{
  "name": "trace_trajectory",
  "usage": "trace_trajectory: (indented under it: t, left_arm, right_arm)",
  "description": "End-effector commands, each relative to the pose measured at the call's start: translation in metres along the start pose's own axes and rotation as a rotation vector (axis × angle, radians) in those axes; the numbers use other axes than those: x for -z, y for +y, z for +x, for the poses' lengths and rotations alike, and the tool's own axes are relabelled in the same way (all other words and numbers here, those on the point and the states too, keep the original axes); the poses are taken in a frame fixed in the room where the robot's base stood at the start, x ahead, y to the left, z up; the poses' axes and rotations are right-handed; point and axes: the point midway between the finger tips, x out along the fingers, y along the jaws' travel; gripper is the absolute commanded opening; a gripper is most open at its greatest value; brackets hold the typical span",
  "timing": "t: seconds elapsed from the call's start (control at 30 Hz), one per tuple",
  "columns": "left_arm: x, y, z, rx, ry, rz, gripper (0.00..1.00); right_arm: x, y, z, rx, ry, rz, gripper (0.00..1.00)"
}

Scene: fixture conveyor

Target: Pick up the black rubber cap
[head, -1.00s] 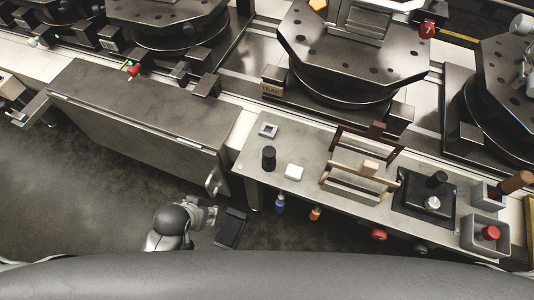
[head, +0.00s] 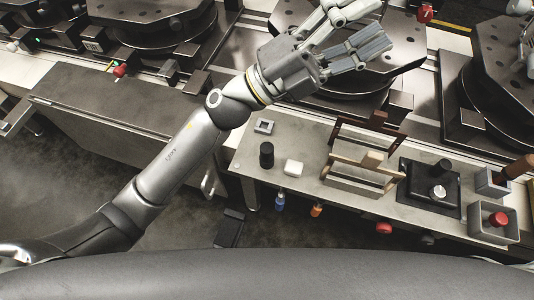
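A short black cylinder (head: 266,155), which looks like the rubber cap, stands upright at the left end of the grey bench top. My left gripper (head: 374,26) is high above the bench, up and to the right of the left black cylinder, over the middle round fixture. Its fingers are spread and hold nothing visible. My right gripper is out of view.
A wooden-handled caddy (head: 352,181) stands mid-bench. Grey bins (head: 490,222) stand at the right end. The bench (head: 321,127) has some bare room behind the white block.

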Motion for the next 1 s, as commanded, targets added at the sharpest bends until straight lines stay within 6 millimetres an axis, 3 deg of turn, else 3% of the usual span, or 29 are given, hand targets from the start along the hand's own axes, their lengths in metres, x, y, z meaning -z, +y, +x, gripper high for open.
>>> trace_trajectory:
  t: [0.1,0.2,0.3,0.37,0.47,0.53,0.7,0.83,1.0]
  left_arm:
    - [0.060,0.026,0.012,-0.130,0.309,0.156,0.54]
    - [0.098,0.058,0.001,-0.270,0.555,0.279,0.54]
    - [0.120,0.094,-0.025,-0.439,0.786,0.399,0.54]
    - [0.124,0.115,-0.046,-0.556,0.914,0.467,0.54]
    - [0.113,0.145,-0.088,-0.775,1.109,0.577,0.54]
    - [0.093,0.158,-0.119,-0.946,1.226,0.646,0.54]
    - [0.030,0.159,-0.185,-1.362,1.417,0.774,0.54]
    - [-0.008,0.144,-0.214,-1.594,1.475,0.821,0.54]
    - [-0.028,0.135,-0.230,-1.721,1.496,0.835,0.54]
  right_arm:
    - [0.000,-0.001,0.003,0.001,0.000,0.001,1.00]
    - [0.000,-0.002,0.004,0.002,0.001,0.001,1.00]
    - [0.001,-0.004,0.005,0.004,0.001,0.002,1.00]
    - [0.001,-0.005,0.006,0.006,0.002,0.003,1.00]
    - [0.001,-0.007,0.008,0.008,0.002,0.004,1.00]
    - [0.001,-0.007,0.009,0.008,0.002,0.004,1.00]
    - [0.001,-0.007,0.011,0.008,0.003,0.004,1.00]
    - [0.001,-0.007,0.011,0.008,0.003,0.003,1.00]
    - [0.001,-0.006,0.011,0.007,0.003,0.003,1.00]
